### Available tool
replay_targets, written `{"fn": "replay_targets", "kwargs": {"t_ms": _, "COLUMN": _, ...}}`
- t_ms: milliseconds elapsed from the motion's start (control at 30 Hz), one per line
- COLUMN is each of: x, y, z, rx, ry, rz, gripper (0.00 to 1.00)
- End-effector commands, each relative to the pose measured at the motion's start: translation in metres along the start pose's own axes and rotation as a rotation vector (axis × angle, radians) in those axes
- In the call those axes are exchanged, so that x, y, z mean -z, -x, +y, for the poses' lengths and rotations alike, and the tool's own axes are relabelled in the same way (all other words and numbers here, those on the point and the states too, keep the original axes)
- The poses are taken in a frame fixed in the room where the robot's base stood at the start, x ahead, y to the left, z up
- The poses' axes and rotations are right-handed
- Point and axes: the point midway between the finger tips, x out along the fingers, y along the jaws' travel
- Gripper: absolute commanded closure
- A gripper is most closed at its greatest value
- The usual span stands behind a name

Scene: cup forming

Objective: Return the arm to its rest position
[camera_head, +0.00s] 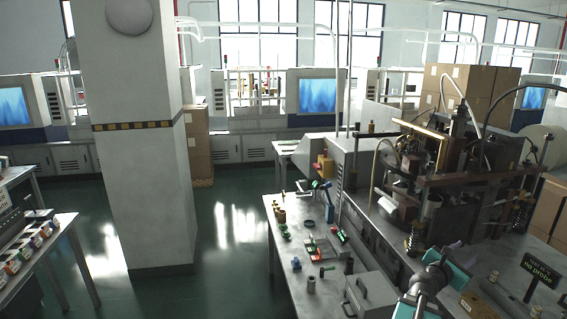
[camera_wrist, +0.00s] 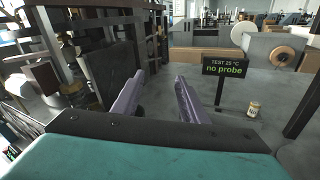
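The fingers reach over the grey metal bench (camera_wrist: 235,135), between the dark machine frame on the left and a sign on the right. In the head view my teal and grey arm (camera_head: 432,278) is at the lower right, over the bench in front of the forming machine (camera_head: 455,180). The fingertips cannot be made out clearly there.
A black sign (camera_wrist: 226,68) reads "TEST 25 °C no probe". A small jar (camera_wrist: 253,109) stands to its right. In the head view, a metal box (camera_head: 370,293) and small parts lie left of my arm. Open floor (camera_head: 235,240) lies between the bench and the pillar (camera_head: 140,150).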

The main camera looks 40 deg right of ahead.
Motion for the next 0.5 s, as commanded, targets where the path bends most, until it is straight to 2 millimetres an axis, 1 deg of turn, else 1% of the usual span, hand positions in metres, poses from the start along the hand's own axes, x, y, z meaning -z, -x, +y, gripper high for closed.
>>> {"fn": "replay_targets", "kwargs": {"t_ms": 167, "x": 0.025, "y": 0.015, "z": 0.031, "rx": -0.007, "ry": -0.129, "rz": 0.047, "gripper": 0.61}}
{"fn": "replay_targets", "kwargs": {"t_ms": 267, "x": 0.046, "y": 0.029, "z": 0.054, "rx": -0.006, "ry": -0.229, "rz": 0.088, "gripper": 0.61}}
{"fn": "replay_targets", "kwargs": {"t_ms": 300, "x": 0.055, "y": 0.035, "z": 0.064, "rx": -0.004, "ry": -0.272, "rz": 0.107, "gripper": 0.61}}
{"fn": "replay_targets", "kwargs": {"t_ms": 367, "x": 0.068, "y": 0.045, "z": 0.077, "rx": 0.000, "ry": -0.333, "rz": 0.135, "gripper": 0.61}}
{"fn": "replay_targets", "kwargs": {"t_ms": 500, "x": 0.100, "y": 0.070, "z": 0.107, "rx": 0.019, "ry": -0.469, "rz": 0.208, "gripper": 0.61}}
